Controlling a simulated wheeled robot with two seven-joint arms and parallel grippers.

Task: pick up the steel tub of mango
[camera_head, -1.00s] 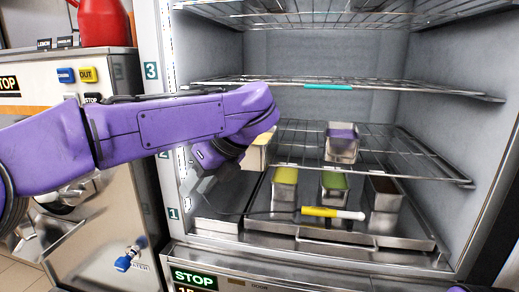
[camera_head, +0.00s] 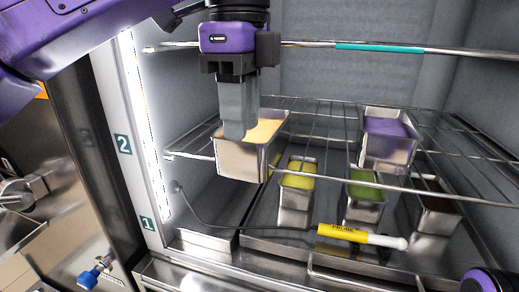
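A steel tub with pale orange-yellow filling (camera_head: 242,162) stands at the left front of the middle wire shelf. A second steel tub with brighter yellow filling (camera_head: 297,190) stands below on the freezer floor. No flavour label is readable, so I cannot tell for certain which is mango. My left gripper (camera_head: 238,132) points down over the pale orange-yellow tub, its fingertips at the filling's left part and overlapping the tub in view. The fingers line up, so their gap and any contact are hidden.
A purple-filled tub (camera_head: 386,140) stands at the right on the same wire shelf (camera_head: 320,130). Green (camera_head: 364,195) and brown (camera_head: 436,205) tubs stand below. A yellow probe (camera_head: 343,234) with a cable lies in front. An upper shelf rail (camera_head: 460,50) crosses beside my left wrist.

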